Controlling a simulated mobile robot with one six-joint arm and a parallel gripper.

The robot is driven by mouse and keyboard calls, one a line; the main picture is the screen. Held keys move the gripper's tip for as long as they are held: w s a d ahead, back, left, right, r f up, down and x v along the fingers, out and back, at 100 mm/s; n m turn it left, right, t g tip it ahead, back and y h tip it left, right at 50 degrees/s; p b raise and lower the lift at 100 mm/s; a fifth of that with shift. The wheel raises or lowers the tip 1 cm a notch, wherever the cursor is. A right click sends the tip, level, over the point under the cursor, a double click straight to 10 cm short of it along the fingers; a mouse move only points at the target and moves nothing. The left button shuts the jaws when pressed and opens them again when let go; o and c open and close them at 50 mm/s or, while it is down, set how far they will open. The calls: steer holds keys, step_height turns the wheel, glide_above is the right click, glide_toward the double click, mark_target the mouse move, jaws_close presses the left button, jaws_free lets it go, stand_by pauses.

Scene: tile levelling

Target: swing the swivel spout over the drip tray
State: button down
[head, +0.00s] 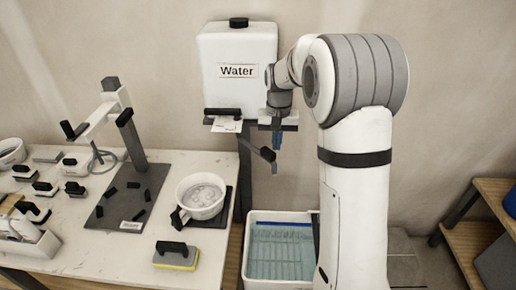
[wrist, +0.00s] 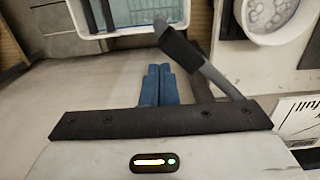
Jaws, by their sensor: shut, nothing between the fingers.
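The swivel spout (head: 258,149) is a grey arm with a black sleeve near its end, below the water tank (head: 238,72). In the head view it points right and down. The wrist view shows the spout (wrist: 213,76) slanting to the upper left. My gripper (head: 277,140) is just right of the spout in the head view. Its blue fingers (wrist: 158,70) are shut together, empty, close beside the sleeve; contact cannot be told. A white tub (head: 248,272) with bluish water and ribs is lower down; no label shows whether it is the drip tray.
A white pan (head: 202,196) stands on a dark mat (head: 218,217) at the table's right edge. A sponge float (head: 176,256) lies in front. The tank's dark shelf (head: 290,122) is beside my gripper. A wooden shelf (head: 490,200) stands at right.

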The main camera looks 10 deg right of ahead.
mark_target(266, 148)
steer(key=shift+a, duration=0.15)
steer(key=shift+s+a+b, duration=0.2)
steer(key=shift+s+a, duration=0.45)
steer(key=shift+a, duration=0.2)
steer(key=shift+s+a+b, duration=0.2)
steer(key=shift+s+a, duration=0.45)
steer(key=shift+a, duration=0.15)
steer(key=shift+s+a, duration=0.25)
steer(key=shift+a, duration=0.4)
steer(key=shift+s+a, duration=0.25)
steer(key=shift+a, duration=0.45)
steer(key=shift+s+a, duration=0.25)
steer(key=shift+a, duration=0.5)
steer(key=a, duration=0.4)
steer(key=shift+s, duration=0.2)
steer(key=shift+a, duration=0.15)
